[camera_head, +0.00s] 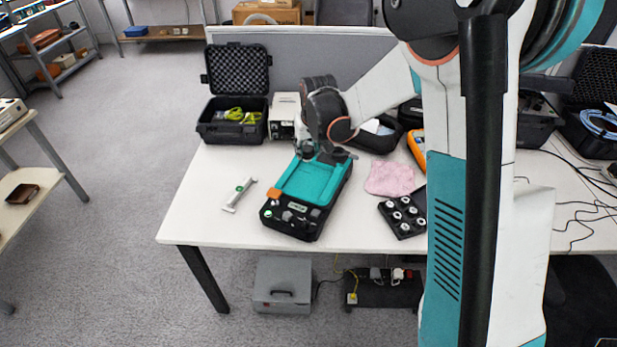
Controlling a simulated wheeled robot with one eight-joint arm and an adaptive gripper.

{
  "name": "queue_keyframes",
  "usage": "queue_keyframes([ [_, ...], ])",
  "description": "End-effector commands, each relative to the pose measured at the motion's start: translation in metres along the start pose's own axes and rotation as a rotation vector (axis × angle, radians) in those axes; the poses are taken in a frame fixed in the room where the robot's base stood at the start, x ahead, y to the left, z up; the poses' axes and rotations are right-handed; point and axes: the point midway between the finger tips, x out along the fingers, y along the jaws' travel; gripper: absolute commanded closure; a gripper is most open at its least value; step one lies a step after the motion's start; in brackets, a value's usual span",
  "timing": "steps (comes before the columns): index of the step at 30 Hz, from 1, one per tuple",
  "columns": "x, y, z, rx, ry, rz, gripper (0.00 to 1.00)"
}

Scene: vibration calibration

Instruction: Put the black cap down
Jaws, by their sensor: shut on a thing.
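My gripper (325,157) is over the far end of a black case with a teal panel (305,182) on the white table. It is shut on a small dark thing, which I take to be the black cap. The cap is mostly hidden by the dark fingers, and its outline does not stand out from them. I cannot tell whether it touches the case below. The near end of the case has a dark control panel (293,217) with small knobs and a green part.
A pink cloth (390,178) and a black tray (401,228) of several small cylinders lie right. An open black box (233,134) and a beige instrument (285,113) stand behind. The table's front left is clear.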

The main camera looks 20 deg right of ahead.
Motion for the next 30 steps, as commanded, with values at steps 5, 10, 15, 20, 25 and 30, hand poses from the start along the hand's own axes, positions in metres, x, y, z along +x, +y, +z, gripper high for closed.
queue_keyframes([
  [5,0.038,0.000,0.016,0.000,0.000,0.000,0.90],
  [10,0.052,0.000,0.022,0.000,0.000,0.000,0.90],
  [15,0.062,0.000,0.025,0.000,0.000,0.000,0.90],
  [20,0.085,0.000,0.035,0.000,0.000,0.000,0.90],
  [25,0.092,0.000,0.039,0.000,0.000,0.000,0.90],
  [30,0.092,0.000,0.038,0.000,0.000,0.000,0.90],
])
